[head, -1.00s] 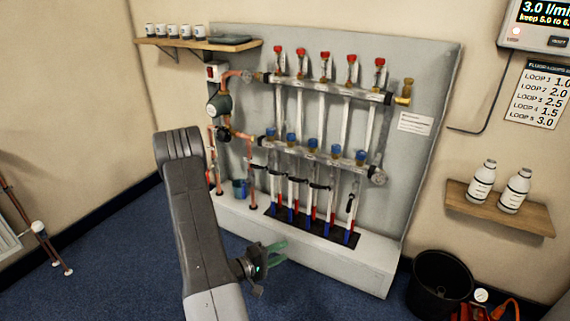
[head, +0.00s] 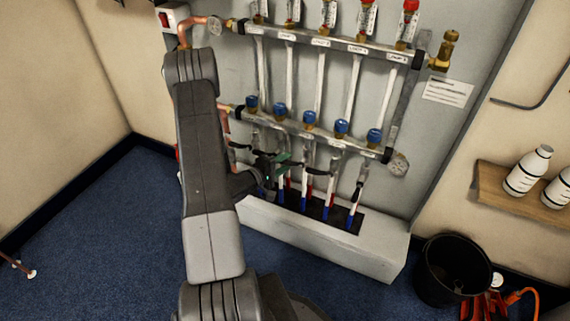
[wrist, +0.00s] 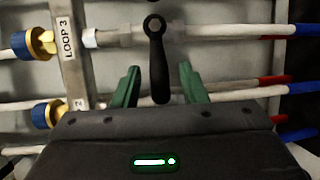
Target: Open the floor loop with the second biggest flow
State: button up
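In the wrist view, a black lever (wrist: 158,65) sits on the pipe by the LOOP 3 label (wrist: 67,38). The lever lies across its pipe. My gripper (wrist: 159,72) is open, with one green finger on each side of the lever's free end; contact cannot be told. In the head view my gripper (head: 284,160) is just under the lower manifold bar (head: 320,137), among the loop pipes. One lever (head: 318,172) to its right lies across its pipe, and the rightmost lever (head: 357,191) points along its pipe. The gripper partly hides the levers around it.
Blue caps (head: 309,118) line the lower bar; red-topped flow gauges (head: 408,22) stand on the upper bar. A white ledge (head: 350,248) runs below. A black bucket (head: 455,270) stands at the right. A shelf with white bottles (head: 527,170) is on the right wall.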

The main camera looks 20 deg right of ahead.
jog(key=shift+w+d, duration=0.15)
jog(key=shift+d, duration=0.25)
jog(key=shift+c, duration=0.5)
grip_shut()
jog(key=shift+f, duration=0.1)
